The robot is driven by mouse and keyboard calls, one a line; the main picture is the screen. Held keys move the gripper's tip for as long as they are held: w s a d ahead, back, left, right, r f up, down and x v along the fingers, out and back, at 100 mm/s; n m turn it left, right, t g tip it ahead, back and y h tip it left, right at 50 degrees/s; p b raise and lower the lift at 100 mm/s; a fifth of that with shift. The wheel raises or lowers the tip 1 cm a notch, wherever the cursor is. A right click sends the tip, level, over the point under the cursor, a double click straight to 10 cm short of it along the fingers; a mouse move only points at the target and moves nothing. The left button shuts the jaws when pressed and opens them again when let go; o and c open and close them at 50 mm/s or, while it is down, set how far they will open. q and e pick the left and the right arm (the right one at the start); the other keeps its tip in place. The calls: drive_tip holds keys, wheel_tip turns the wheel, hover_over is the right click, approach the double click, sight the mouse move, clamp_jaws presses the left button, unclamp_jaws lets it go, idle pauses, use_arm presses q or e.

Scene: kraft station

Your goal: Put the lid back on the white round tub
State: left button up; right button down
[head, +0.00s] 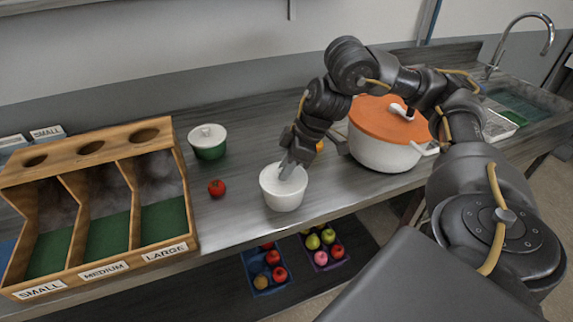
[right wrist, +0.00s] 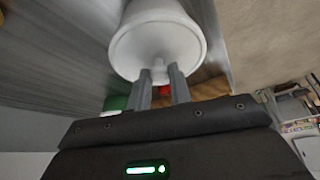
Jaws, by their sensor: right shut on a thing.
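The white round tub (head: 282,197) stands on the counter near its front edge. My right gripper (head: 288,168) points down at the tub's top from above. In the right wrist view its two fingers (right wrist: 160,88) are shut on the small knob of the white lid (right wrist: 140,47). The lid lies across the tub's mouth, with the tub's white wall (right wrist: 154,8) behind it. I cannot tell whether the lid is fully seated or slightly above the rim. My left gripper is out of view.
A wooden sorting box (head: 155,137) fills the far left. A large white pot with orange lid (head: 385,150) stands right. Fruit crates (head: 262,290) sit below the counter.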

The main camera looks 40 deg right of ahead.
drive_tip(key=shift+p, duration=0.3)
idle(0.4)
drive_tip(key=c, duration=1.2)
unclamp_jaws()
drive_tip(key=shift+o, duration=0.5)
drive_tip(key=o, duration=0.4)
wheel_tip(320, 180, up, 7)
drive_tip(key=p, duration=0.8)
